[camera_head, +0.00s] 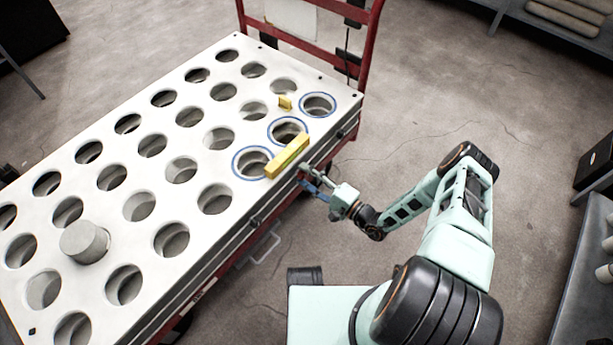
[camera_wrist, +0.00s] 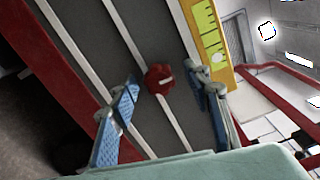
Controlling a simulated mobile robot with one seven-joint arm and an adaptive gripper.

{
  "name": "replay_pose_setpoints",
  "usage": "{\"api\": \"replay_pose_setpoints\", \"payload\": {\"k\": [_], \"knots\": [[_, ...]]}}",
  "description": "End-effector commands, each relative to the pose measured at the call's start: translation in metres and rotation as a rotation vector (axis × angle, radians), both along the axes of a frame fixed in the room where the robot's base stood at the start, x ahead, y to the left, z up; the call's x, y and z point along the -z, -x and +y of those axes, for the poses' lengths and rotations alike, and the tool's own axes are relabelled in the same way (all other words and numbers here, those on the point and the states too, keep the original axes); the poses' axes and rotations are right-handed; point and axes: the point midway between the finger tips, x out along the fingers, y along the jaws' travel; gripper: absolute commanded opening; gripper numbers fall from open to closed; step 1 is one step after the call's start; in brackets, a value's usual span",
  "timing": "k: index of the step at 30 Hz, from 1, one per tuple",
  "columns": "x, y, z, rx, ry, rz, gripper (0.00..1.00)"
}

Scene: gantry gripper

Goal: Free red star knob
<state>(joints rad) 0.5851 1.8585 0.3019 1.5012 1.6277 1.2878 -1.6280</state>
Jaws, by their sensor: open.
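The red star knob (camera_wrist: 159,79) sits on the dark grey side of the cart's top block, between light rails, in the wrist view. My gripper (camera_wrist: 165,100) is open, with one blue finger to the left of the knob and the other to its right. The knob lies between and ahead of the fingertips; I see no contact. In the head view my gripper (camera_head: 309,180) is at the side of the white block, near the yellow bar, and the knob is hidden there.
The white block (camera_head: 217,118) has rows of round holes, some ringed blue, and a grey cylinder (camera_head: 84,242) stands in one. A yellow bar (camera_head: 288,156) lies on its near edge. The cart's red frame (camera_head: 368,45) rises behind.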

Motion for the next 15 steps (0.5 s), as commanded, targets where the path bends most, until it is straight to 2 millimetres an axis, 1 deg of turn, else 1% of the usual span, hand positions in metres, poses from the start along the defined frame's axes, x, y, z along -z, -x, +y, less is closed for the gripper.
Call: {"api": "replay_pose_setpoints", "payload": {"k": [2, 5, 15], "knots": [[0.000, 0.001, -0.001, 0.000, 0.000, 0.000, 0.44], [0.000, 0.004, -0.007, 0.003, 0.001, 0.002, 0.44], [0.000, 0.037, -0.049, 0.003, 0.001, 0.000, 0.44]]}}
